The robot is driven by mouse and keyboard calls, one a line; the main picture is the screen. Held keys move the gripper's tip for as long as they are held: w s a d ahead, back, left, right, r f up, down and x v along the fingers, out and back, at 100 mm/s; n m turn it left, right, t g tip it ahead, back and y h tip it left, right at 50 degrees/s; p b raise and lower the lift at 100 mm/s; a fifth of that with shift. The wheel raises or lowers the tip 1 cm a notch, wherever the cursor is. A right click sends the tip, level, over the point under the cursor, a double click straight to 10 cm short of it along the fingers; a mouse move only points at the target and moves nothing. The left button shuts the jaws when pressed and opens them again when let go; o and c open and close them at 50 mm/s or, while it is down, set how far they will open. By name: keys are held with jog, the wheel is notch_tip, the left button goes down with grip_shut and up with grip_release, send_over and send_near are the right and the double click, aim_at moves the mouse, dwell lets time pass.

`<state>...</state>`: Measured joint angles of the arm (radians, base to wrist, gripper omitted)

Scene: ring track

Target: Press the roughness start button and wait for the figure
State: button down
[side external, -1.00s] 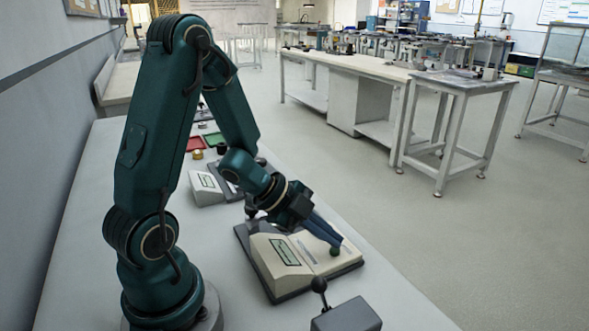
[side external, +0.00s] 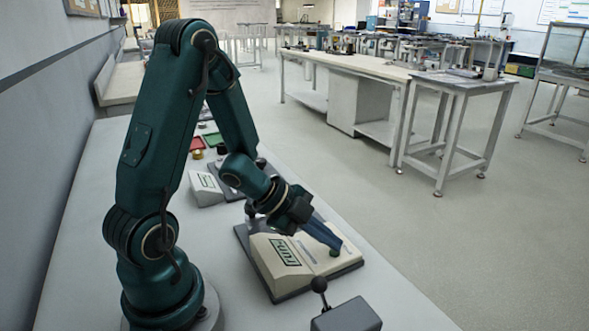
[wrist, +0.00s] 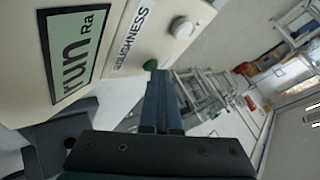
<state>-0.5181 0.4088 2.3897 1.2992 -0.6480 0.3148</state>
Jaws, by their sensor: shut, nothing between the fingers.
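The roughness tester (side external: 277,258) is a beige box on a dark base, on the bench in front of my arm. Its display (side external: 285,252) reads "run" in the side view; in the wrist view the display (wrist: 72,42) reads "run Ra". The green start button (wrist: 150,65) sits beside the "ROUGHNESS" label (wrist: 131,40). My gripper (side external: 333,248) is shut and empty, its blue fingertips at the green button. In the wrist view the fingertips (wrist: 160,75) are right by the button; whether they touch it I cannot tell.
A grey box with a black ball lever (side external: 345,312) stands in front of the tester. The bench's right side is clear.

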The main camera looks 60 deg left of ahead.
aim_at(328, 253)
jog(key=shift+r, duration=0.9)
jog(key=shift+r, duration=2.5)
